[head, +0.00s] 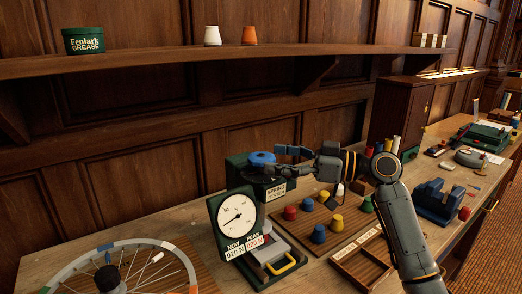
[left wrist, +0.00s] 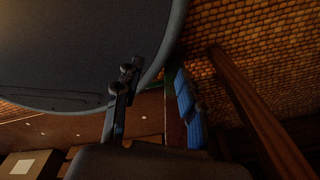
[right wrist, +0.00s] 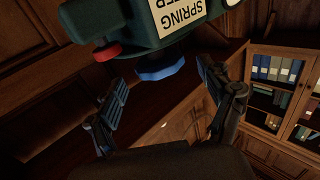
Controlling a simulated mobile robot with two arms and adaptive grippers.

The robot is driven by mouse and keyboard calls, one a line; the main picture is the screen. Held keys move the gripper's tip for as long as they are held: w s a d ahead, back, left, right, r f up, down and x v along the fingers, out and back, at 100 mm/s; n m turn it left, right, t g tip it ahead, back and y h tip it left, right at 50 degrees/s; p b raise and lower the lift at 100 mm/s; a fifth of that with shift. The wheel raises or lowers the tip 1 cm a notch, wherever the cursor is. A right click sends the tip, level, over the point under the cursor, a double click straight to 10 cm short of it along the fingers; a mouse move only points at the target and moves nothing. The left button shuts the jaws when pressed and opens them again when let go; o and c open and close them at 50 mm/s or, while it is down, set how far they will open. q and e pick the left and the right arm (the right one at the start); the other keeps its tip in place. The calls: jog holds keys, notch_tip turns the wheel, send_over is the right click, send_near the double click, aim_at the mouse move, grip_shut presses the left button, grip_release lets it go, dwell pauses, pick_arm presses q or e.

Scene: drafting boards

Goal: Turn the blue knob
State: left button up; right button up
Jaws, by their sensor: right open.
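The blue knob (head: 262,158) sits on top of the dark green spring tester (head: 236,172), behind the round dial (head: 237,222). My right gripper (head: 283,158) comes in from the right at knob height, its fingers pointing at the knob. In the right wrist view the tester (right wrist: 130,22) appears upside down. There the blue knob (right wrist: 160,69) lies just ahead of the gap between the open, empty fingers (right wrist: 168,92); I see no contact. My left gripper (left wrist: 155,100) shows only in the left wrist view, fingers apart and holding nothing visible.
Right of the tester, a board (head: 330,228) carries several coloured knobs, with a wooden tray (head: 362,262) in front. A spoked wheel (head: 125,244) lies at the left. A shelf (head: 200,61) runs above. A large dark rounded object (left wrist: 80,50) is close to my left gripper.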

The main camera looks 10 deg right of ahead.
aim_at(261, 155)
jog(key=x, duration=0.2)
jog(key=shift+w+a+r+p, duration=0.1)
jog(key=shift+w+a+p, duration=0.05)
jog(key=shift+a+p, duration=0.15)
jog(key=shift+w+a, duration=0.25)
jog(key=shift+a, duration=0.2)
pick_arm(q)
jog(key=shift+w+a+r, duration=0.35)
jog(key=shift+w+r, duration=0.05)
jog(key=shift+r, duration=0.2)
pick_arm(e)
jog(key=c, duration=1.2)
